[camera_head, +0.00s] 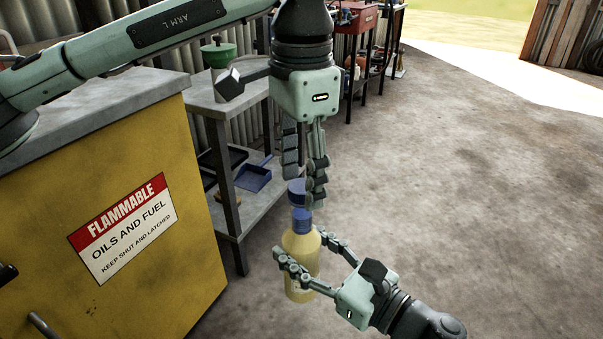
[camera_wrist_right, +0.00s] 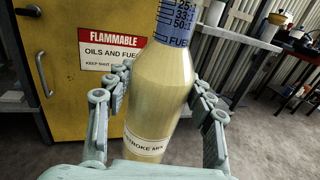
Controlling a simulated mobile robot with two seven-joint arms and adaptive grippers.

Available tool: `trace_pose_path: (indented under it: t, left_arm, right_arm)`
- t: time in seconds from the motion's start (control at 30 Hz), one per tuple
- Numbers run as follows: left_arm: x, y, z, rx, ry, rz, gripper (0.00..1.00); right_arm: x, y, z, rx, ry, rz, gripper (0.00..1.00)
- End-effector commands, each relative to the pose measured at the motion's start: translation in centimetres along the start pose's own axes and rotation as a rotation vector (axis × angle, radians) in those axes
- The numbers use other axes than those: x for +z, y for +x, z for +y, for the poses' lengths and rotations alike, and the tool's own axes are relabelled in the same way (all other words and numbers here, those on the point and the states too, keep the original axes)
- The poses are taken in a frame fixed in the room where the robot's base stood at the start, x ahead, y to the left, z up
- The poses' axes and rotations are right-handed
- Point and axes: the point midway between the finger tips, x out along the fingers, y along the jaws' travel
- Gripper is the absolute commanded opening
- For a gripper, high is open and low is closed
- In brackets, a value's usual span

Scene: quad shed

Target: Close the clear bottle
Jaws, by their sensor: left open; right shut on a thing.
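The clear bottle (camera_head: 299,247) is upright, with pale yellow liquid and a blue, marked neck (camera_wrist_right: 175,22). My right gripper (camera_head: 302,250) is shut around its body and holds it over the floor; the wrist view shows fingers on both sides. A blue cap (camera_head: 296,187) shows just above the neck, slightly left of its line. I cannot tell whether it is seated on the mouth. My left gripper (camera_head: 303,180) points down from above, open, its fingertips close around the cap. The right finger partly hides the cap. The bottle's top is cut off in the wrist view.
A yellow cabinet (camera_head: 130,250) with a flammable sign stands at left. The concrete floor at right is clear.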

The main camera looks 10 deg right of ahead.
Motion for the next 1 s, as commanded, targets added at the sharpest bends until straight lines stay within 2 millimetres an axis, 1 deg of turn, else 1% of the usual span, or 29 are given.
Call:
trace_pose_path:
  t: [0.13,0.3,0.4,0.63,0.7,0.77,0.87,0.97,1.0]
  left_arm:
    - [0.0,-1.0,0.0,-0.002,-0.001,0.001,0.53]
    - [-0.1,-3.3,0.0,-0.002,-0.001,0.002,0.53]
    - [-0.1,-4.3,0.0,-0.001,0.000,0.000,0.53]
    - [0.0,-4.5,0.0,0.000,0.000,0.000,0.53]
    - [0.0,-4.5,0.0,0.000,-0.001,0.000,0.50]
    - [0.0,-4.5,0.0,0.000,-0.014,0.000,0.50]
    - [0.0,-4.6,0.0,0.000,-0.091,0.000,0.50]
    - [0.0,-4.7,0.0,0.000,-0.255,0.000,0.50]
    - [0.0,-4.8,0.0,0.000,-0.342,0.000,0.50]
  right_arm:
    - [0.2,0.0,0.0,0.001,-0.001,-0.004,0.00]
    - [0.2,0.0,0.0,0.001,-0.001,-0.004,0.00]
    - [0.2,0.0,0.0,0.001,-0.001,-0.004,0.00]
    - [0.2,0.0,0.0,0.001,-0.001,-0.004,0.00]
    - [0.2,0.0,0.0,0.001,-0.001,-0.004,0.00]
    - [0.2,0.0,0.0,0.001,-0.001,-0.004,0.00]
    - [0.2,0.0,0.0,0.001,-0.001,-0.004,0.00]
    - [0.2,0.0,0.0,0.001,-0.001,-0.004,0.00]
    - [0.2,0.0,0.0,0.001,-0.001,-0.004,0.00]
